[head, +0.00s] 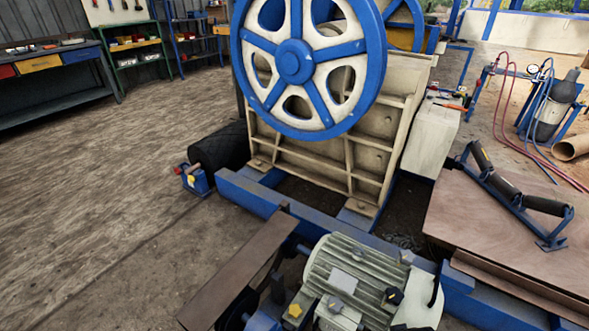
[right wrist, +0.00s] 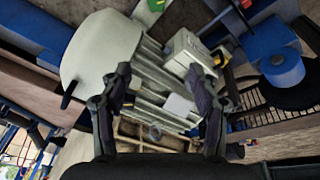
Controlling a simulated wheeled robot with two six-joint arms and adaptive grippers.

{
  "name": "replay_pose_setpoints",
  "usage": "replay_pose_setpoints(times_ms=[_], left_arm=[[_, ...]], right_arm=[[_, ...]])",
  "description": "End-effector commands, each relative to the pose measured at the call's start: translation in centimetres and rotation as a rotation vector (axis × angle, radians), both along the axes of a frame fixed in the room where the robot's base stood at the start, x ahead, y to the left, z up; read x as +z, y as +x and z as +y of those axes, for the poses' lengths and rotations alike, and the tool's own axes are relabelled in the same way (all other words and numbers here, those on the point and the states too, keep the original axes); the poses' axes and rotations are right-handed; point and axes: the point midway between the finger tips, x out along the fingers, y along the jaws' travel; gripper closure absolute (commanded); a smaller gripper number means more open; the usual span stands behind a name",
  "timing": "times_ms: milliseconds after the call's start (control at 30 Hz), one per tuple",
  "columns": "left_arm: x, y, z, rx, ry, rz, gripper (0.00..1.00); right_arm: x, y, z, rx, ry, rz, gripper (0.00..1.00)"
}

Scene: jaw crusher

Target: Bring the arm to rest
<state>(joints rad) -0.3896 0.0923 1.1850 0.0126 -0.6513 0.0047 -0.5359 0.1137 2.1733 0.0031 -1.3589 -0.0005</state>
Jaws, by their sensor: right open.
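My right gripper (right wrist: 160,78) shows in the right wrist view, with its two dark fingers spread apart. It is open and nothing is held between the fingers. The ribbed pale electric motor (right wrist: 148,62) lies beyond the fingers and fills the gap between them. I cannot tell the exact distance to it. In the head view the same motor (head: 360,278) stands at the bottom centre; no gripper can be made out there. My left gripper is not in view.
The jaw crusher's blue-and-white flywheel (head: 295,62) stands behind the motor on a blue frame (head: 290,222). A brown steel beam (head: 240,272) lies left of the motor. A roller bracket (head: 515,205) rests on a brown plate (head: 470,225) at right. The left floor is open.

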Motion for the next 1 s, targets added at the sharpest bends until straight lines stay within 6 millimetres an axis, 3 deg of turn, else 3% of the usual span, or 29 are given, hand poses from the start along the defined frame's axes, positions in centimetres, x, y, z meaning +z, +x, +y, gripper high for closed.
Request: replay_pose_setpoints(times_ms=[267,500,667,733,1000], left_arm=[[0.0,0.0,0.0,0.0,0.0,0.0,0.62],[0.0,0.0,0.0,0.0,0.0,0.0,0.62],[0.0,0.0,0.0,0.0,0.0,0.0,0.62],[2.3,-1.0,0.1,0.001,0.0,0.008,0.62],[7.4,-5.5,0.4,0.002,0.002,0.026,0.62]], right_arm=[[-11.0,-1.5,-1.1,-0.019,0.006,0.056,0.39],[-21.2,-6.2,-2.0,-0.039,0.011,0.107,0.39],[-26.1,-10.3,-2.5,-0.05,0.014,0.137,0.39],[-23.7,-11.1,-2.6,-0.049,0.014,0.136,0.39],[-18.6,-15.7,-2.9,-0.051,0.011,0.157,0.39]])
